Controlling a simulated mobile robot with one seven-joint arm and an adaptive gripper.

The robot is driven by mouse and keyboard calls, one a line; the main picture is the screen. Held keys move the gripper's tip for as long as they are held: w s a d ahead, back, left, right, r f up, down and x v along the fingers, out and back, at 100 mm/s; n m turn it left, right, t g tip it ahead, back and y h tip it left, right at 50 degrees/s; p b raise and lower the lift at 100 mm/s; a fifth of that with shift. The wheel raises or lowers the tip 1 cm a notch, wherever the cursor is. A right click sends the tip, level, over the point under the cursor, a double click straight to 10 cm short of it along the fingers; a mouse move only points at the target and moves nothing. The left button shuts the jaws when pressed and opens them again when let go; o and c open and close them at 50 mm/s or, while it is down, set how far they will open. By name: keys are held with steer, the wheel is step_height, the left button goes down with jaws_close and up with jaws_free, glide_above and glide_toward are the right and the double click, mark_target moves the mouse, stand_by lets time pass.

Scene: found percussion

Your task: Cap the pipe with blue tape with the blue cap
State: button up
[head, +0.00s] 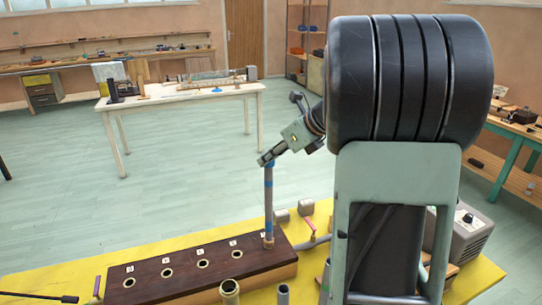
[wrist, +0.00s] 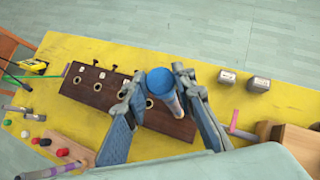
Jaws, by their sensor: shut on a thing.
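My gripper (head: 266,160) is shut on the blue cap (wrist: 160,80), whose round top shows between the two fingertips in the wrist view. The grey pipe with blue tape (head: 268,205) stands upright below it, its foot in the right-end hole of the dark wooden block (head: 150,289). The cap is in line with the pipe's top end. The pipe's side also shows just below the cap in the wrist view (wrist: 174,106). The fingers hide the joint, so I cannot tell how far the cap is seated.
The block's other holes are empty. Two grey blocks (wrist: 259,84) lie on the yellow table (wrist: 215,55) to the right. A small board with coloured caps (wrist: 66,153) is at the lower left in the wrist view. Other pipes stand near the block's front in the head view.

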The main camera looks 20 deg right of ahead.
steer(key=shift+f, duration=0.2)
steer(key=o, duration=0.9)
steer(key=shift+c, duration=0.2)
steer(key=shift+r, duration=0.15)
steer(key=v, duration=1.2)
